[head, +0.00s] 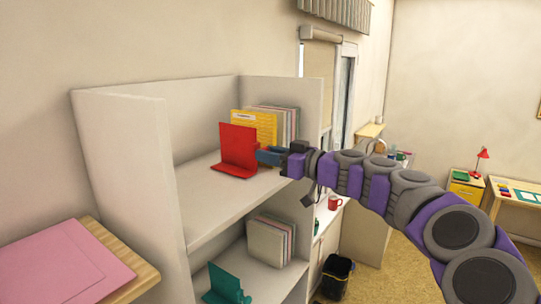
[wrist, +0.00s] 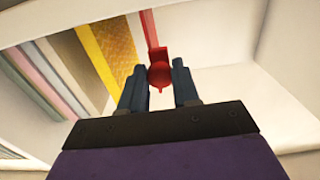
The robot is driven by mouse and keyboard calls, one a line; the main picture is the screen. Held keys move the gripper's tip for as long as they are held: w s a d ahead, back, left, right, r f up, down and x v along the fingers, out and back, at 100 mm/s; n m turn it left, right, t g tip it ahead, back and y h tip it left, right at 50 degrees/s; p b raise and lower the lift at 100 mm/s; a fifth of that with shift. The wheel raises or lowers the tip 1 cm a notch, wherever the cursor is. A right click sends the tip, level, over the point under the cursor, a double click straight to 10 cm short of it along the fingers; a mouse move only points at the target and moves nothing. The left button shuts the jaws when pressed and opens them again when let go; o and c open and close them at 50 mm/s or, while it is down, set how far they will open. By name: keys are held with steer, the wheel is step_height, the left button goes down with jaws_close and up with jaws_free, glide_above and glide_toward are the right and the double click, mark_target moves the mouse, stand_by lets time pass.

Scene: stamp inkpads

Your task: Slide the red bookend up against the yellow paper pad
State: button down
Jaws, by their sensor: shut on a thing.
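The red bookend (head: 238,145) stands upright on the upper shelf (head: 205,205) in the head view. The yellow paper pad (head: 254,127) stands just behind it, at the end of a row of pads. My gripper (head: 268,154) reaches in from the right and is shut on the bookend. In the wrist view the red bookend (wrist: 159,65) has its rounded part between my two blue fingers (wrist: 160,85). The yellow paper pad (wrist: 105,50) lies to its left there, with a narrow pale gap between them. The far side of the bookend is hidden.
Several grey and pink pads (head: 285,122) stand behind the yellow one. The lower shelf holds a teal bookend (head: 226,284) and more pads (head: 270,240). The shelf's left side panel (head: 130,180) is upright. The upper shelf in front of the red bookend is clear.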

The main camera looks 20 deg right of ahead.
steer(key=shift+w+d+b, duration=0.5)
steer(key=shift+w+d, duration=0.3)
steer(key=shift+d, duration=0.5)
steer(key=shift+w+d+b, duration=0.55)
steer(key=shift+w+d, duration=0.2)
steer(key=shift+d, duration=0.6)
steer(key=shift+w+d+b, duration=0.5)
steer(key=shift+w+d, duration=0.3)
steer(key=shift+d, duration=0.5)
steer(key=shift+r, duration=0.1)
steer(key=c, duration=0.8)
jaws_free()
steer(key=shift+d, duration=0.1)
steer(key=b+v, duration=0.2)
steer(key=v, duration=1.5)
steer(key=shift+d, duration=0.25)
